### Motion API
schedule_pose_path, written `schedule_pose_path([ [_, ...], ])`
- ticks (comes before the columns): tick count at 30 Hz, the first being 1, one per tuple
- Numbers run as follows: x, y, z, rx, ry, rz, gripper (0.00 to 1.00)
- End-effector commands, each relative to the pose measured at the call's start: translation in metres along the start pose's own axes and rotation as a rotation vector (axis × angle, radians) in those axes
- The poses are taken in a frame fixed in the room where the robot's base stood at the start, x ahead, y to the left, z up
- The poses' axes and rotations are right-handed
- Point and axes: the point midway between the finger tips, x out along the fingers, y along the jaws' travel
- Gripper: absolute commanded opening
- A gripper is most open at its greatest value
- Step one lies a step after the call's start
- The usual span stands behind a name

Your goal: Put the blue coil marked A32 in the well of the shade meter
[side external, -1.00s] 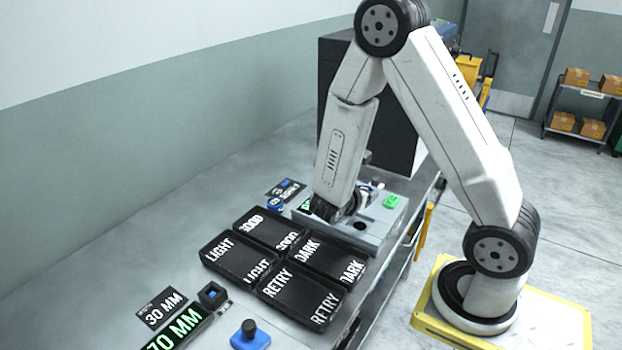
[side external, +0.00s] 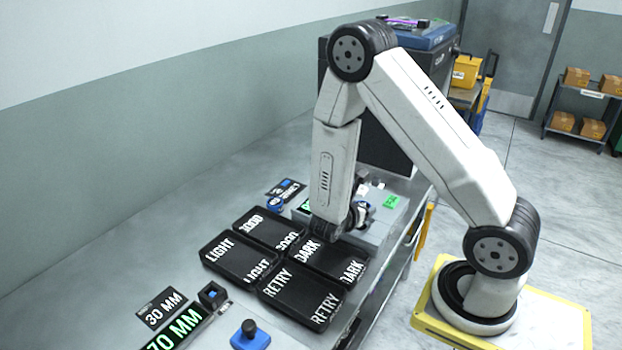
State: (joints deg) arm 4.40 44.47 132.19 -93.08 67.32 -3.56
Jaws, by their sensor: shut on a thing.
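The shade meter (side external: 385,225) is the grey box behind the black trays, with a green display (side external: 391,201) on its top. My gripper (side external: 359,215) is low over the meter's top, partly hidden behind my wrist. It is shut on a small bluish thing, which looks like the blue coil (side external: 363,211); its marking cannot be read. The well is hidden by my arm and gripper. I cannot tell whether the coil touches the meter.
A small blue item (side external: 276,205) sits left of the meter by a label. A blue base with a black knob (side external: 250,336) stands nearer. A dark cabinet (side external: 385,140) rises behind.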

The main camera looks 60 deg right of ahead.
Motion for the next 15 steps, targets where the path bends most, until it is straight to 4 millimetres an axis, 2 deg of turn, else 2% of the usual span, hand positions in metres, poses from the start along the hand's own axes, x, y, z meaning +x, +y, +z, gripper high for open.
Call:
schedule_pose_path([
  [9,0.010,0.000,-0.023,-0.003,0.000,-0.001,0.09],
  [15,0.012,0.000,-0.030,0.000,0.000,0.000,0.09],
])
